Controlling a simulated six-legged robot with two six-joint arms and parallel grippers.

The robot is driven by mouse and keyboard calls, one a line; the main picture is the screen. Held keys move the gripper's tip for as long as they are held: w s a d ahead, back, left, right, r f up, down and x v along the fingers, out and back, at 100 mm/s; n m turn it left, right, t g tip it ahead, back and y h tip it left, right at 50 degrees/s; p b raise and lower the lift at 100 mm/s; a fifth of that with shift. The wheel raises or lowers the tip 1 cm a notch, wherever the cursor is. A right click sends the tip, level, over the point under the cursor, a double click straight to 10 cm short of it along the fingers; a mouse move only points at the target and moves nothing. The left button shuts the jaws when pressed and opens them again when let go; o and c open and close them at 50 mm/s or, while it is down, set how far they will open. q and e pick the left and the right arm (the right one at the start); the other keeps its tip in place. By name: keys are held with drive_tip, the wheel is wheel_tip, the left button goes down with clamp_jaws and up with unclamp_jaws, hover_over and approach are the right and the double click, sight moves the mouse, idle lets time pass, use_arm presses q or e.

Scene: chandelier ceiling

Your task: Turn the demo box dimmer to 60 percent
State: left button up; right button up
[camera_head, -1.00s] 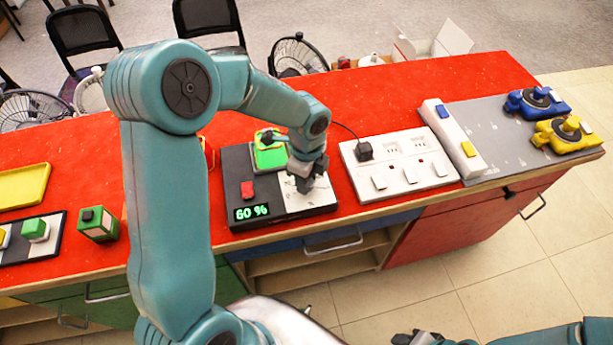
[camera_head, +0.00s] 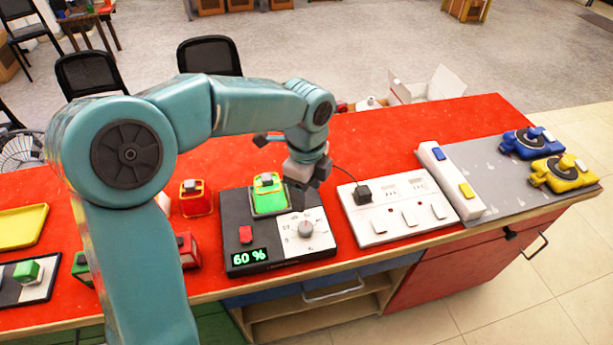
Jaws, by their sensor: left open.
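The demo box (camera_head: 277,254) is a dark box on the red counter, with a green display (camera_head: 249,257) reading 60 %. Its grey dimmer knob (camera_head: 306,229) sits on a white dial plate (camera_head: 319,241) at the right side of the box. A red switch (camera_head: 246,234) and a lit green lamp block (camera_head: 270,198) are also on the box. My left gripper (camera_head: 300,190) is open, above and behind the knob and apart from it. My right gripper is not in view.
A white socket panel (camera_head: 385,235) with a black plug (camera_head: 362,193) stands right of the box. A grey board (camera_head: 480,160) with blue and yellow devices lies farther right. Red blocks (camera_head: 195,200) stand to the left. A yellow tray (camera_head: 22,226) is at far left.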

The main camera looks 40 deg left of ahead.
use_arm(q)
wheel_tip(320, 180, up, 4)
drive_tip(key=shift+f, duration=0.1)
drive_tip(key=shift+s, duration=0.1)
idle(0.6)
